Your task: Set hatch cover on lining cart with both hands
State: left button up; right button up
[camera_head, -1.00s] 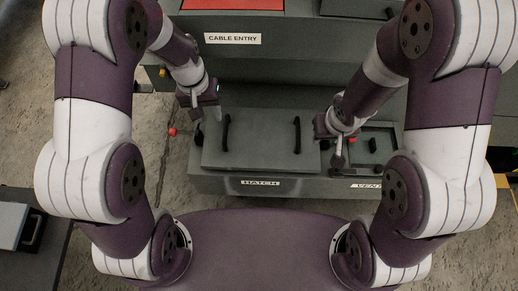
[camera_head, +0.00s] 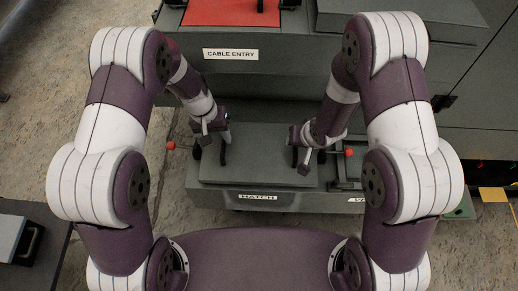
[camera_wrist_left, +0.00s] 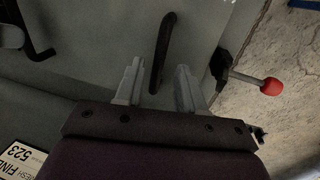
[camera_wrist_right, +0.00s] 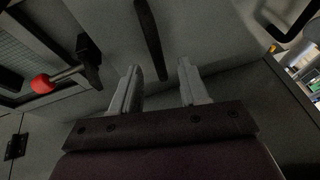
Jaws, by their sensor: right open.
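The hatch cover (camera_head: 256,168) is a flat grey panel above the HATCH label, with two upright black bar handles. My left gripper (camera_head: 222,145) is at its left handle. In the left wrist view that handle (camera_wrist_left: 163,45) has its near end between the open fingers (camera_wrist_left: 157,82), with gaps on both sides. My right gripper (camera_head: 301,160) is at the right handle. No lining cart can be identified by a label.
Red-knobbed levers stand left (camera_head: 171,145) and right (camera_head: 349,152) of the cover. A panel marked CABLE ENTRY (camera_head: 230,54) and a red surface (camera_head: 232,12) lie behind. A dark table at the lower left bears a grey box (camera_head: 12,232) with a black handle.

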aim_at(223, 143)
pick_arm(q)
jog(key=f, duration=0.1)
jog(key=d+f, duration=0.1)
jog(key=f, duration=0.1)
jog(key=shift+s+f, duration=0.15)
jog(key=shift+f, duration=0.1)
pick_arm(e)
jog(key=x, duration=0.3)
jog(key=shift+f, duration=0.3)
pick_arm(q)
jog(key=shift+f, duration=0.45)
pick_arm(e)
jog(key=shift+w+a+f, duration=0.1)
jog(key=shift+w+f, duration=0.1)
jog(key=shift+f, duration=0.2)
pick_arm(q)
grip_shut()
pick_arm(e)
grip_shut()
pick_arm(q)
jog(key=shift+r, duration=0.1)
pick_arm(e)
jog(key=shift+r, duration=0.1)
